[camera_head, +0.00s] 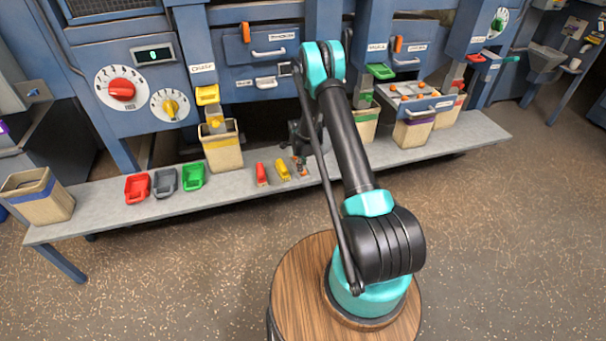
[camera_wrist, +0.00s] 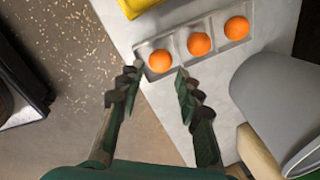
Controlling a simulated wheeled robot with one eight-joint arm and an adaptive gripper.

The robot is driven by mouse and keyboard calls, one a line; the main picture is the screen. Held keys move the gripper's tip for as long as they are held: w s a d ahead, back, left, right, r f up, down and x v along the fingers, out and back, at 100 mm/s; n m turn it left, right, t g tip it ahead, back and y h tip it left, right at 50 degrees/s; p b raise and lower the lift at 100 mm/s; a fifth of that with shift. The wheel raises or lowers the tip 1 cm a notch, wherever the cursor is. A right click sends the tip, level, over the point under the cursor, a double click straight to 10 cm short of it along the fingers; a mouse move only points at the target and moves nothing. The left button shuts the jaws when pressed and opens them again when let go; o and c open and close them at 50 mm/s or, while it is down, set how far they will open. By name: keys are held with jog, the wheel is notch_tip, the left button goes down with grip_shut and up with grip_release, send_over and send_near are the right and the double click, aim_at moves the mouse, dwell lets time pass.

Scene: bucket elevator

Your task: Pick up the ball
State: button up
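Three orange balls sit in a row in a pale tray (camera_wrist: 176,40) with compartments, one per compartment. In the wrist view they are the left ball (camera_wrist: 160,61), the middle ball (camera_wrist: 199,43) and the right ball (camera_wrist: 237,28). My gripper (camera_wrist: 155,78) is open and empty. Its dark fingertips point at the left ball, with the right tip close to the tray's near edge. The gripper also shows small in the head view (camera_head: 301,152), low over the bench, partly hidden by my arm. I cannot tell its height over the ball.
The grey bench (camera_head: 225,194) carries a yellow scoop (camera_head: 282,169), a red scoop (camera_head: 262,173), red (camera_head: 137,188), grey (camera_head: 165,181) and green (camera_head: 193,176) trays, and several buckets, including one below the yellow chute (camera_head: 222,150). Blue machine panels stand behind. Floor in front is clear.

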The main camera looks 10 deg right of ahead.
jog(key=f, duration=0.3)
jog(key=w+f, duration=0.1)
jog(key=f, duration=0.1)
jog(key=shift+d, duration=0.25)
jog(key=shift+o, duration=0.8)
jog(key=shift+s, duration=0.1)
jog(key=c, duration=0.5)
jog(key=shift+c, duration=0.3)
